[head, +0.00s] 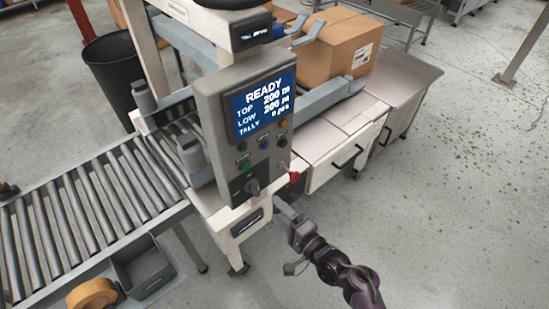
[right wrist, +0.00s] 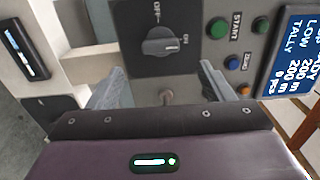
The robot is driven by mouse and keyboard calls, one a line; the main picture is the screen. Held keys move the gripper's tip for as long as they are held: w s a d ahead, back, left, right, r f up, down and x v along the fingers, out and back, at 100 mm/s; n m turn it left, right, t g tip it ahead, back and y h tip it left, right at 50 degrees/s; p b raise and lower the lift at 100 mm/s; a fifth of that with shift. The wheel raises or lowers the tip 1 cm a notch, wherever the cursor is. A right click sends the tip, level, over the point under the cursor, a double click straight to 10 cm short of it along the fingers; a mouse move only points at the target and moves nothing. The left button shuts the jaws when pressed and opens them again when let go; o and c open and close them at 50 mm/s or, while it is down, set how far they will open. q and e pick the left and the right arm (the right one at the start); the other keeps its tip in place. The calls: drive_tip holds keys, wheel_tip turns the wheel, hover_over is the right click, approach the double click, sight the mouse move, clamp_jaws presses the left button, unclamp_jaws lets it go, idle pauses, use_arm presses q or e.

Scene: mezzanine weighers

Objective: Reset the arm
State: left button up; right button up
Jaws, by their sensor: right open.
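My right arm reaches in from the lower right in the head view. Its gripper (head: 281,207) is in front of the lower part of the grey control panel (head: 213,115). In the right wrist view the right gripper (right wrist: 163,72) is open, its two fingers apart with nothing held. The screen (head: 264,105) reads READY, with tally 0 pcs. My left gripper is not in view.
The panel has green (right wrist: 217,28), blue (right wrist: 231,62) and orange (right wrist: 243,90) buttons. A red knob (head: 294,177) is at its right side. A roller conveyor (head: 90,215) runs left. A cardboard box (head: 335,48) is behind.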

drive_tip(key=shift+f, duration=0.1)
drive_tip(key=s+d+f+n+g+h+b, duration=0.15)
drive_tip(key=s+f, duration=0.25)
drive_tip(key=f, duration=0.5)
drive_tip(key=s+d+f+n+g+h, duration=0.1)
drive_tip(key=s+f+n+g+h, duration=0.2)
drive_tip(key=f, duration=0.6)
drive_tip(key=s+d+f+n+g+h, duration=0.1)
drive_tip(key=s+d+f+g, duration=0.1)
drive_tip(key=s+f, duration=0.45)
use_arm(q)
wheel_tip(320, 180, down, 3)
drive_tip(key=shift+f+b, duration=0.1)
drive_tip(key=shift+b, duration=0.75)
use_arm(e)
drive_tip(key=s+d+f+n+g+h, duration=0.2)
drive_tip(key=s+d+f, duration=0.4)
drive_tip(key=s+f, duration=0.3)
drive_tip(key=s+d+f+n+g+h, duration=0.3)
drive_tip(key=s+f, duration=0.6)
drive_tip(key=s, duration=0.6)
drive_tip(key=d+n+g, duration=0.2)
drive_tip(key=d+n, duration=0.1)
drive_tip(key=d, duration=0.1)
drive_tip(key=shift+d, duration=0.2)
drive_tip(key=shift+w+f, duration=0.1)
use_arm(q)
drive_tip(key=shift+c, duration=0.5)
